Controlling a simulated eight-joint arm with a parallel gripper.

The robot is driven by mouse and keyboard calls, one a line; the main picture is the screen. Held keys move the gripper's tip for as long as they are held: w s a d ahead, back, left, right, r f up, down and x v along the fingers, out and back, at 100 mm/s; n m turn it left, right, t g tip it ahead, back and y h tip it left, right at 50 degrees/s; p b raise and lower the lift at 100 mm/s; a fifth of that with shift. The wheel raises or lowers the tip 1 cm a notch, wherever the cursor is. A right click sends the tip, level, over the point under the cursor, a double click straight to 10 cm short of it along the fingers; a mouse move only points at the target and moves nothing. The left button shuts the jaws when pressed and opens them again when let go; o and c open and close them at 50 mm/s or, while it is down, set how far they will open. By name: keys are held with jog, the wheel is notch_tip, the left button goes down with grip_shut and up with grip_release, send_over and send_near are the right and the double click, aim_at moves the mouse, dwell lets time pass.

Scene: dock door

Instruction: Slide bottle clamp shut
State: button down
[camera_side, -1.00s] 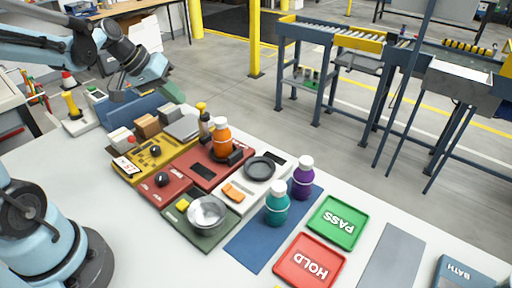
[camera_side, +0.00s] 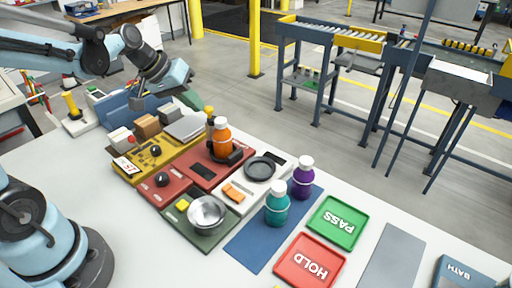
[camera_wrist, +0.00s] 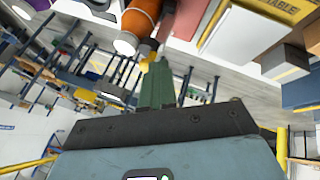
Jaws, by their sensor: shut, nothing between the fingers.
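The orange bottle (camera_side: 222,139) with a white cap stands upright on the dark red clamp base (camera_side: 197,172). Dark clamp parts (camera_side: 236,154) sit low beside it. A post with a yellow knob (camera_side: 209,111) stands close to the bottle's left side; whether the clamp touches the bottle is unclear. My gripper (camera_side: 136,102) is shut and empty, up and left of the knob in the side view. In the wrist view its green fingers (camera_wrist: 165,82) point towards the yellow knob (camera_wrist: 148,49) and the orange bottle (camera_wrist: 140,18); contact cannot be told.
A yellow panel (camera_side: 150,160), a metal bowl (camera_side: 206,212) and a black round dish (camera_side: 260,168) are close by. Teal (camera_side: 277,205) and purple (camera_side: 302,178) bottles stand on a blue mat (camera_side: 246,247). Boxes (camera_side: 147,126) crowd the area below my gripper.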

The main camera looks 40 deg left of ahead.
jog(key=shift+d, duration=0.3)
jog(key=s+a+r, duration=0.6)
jog(key=s+r, duration=0.1)
jog(key=r, duration=0.2)
jog(key=s+d+f+m+t+y, duration=0.1)
jog(key=d+f+m, duration=0.3)
jog(key=d+f, duration=0.5)
jog(key=shift+s+d+y, duration=0.75)
jog(key=shift+s+y, duration=0.05)
jog(key=shift+s, duration=0.05)
jog(key=c, duration=1.8)
grip_release()
